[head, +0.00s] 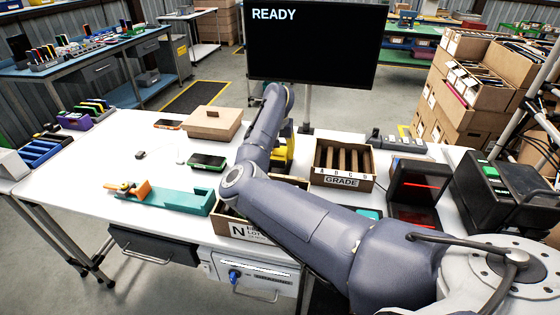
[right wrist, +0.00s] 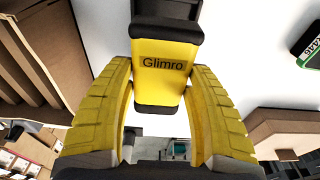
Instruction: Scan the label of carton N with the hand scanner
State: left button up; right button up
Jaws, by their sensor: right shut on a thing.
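Carton N (head: 238,229) sits at the table's front edge, with a white label marked N on its front face; my right arm covers part of the carton. My right gripper (head: 284,155), mostly hidden behind my arm in the head view, is above the table behind carton N. In the right wrist view its yellow fingers are closed around a yellow and black hand scanner (right wrist: 164,65) marked "Glimro". The monitor (head: 315,50) reads READY. My left gripper is not in view.
A GRADE box (head: 342,182) with slots stands right of the gripper. A teal holder (head: 172,199), a phone (head: 207,161) and a lidded brown box (head: 213,123) are to the left. A dark device with red light (head: 418,185) is at the right. The left tabletop has free room.

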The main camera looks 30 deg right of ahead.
jog(key=shift+f, duration=1.95)
jog(key=shift+f, duration=0.2)
jog(key=o, duration=1)
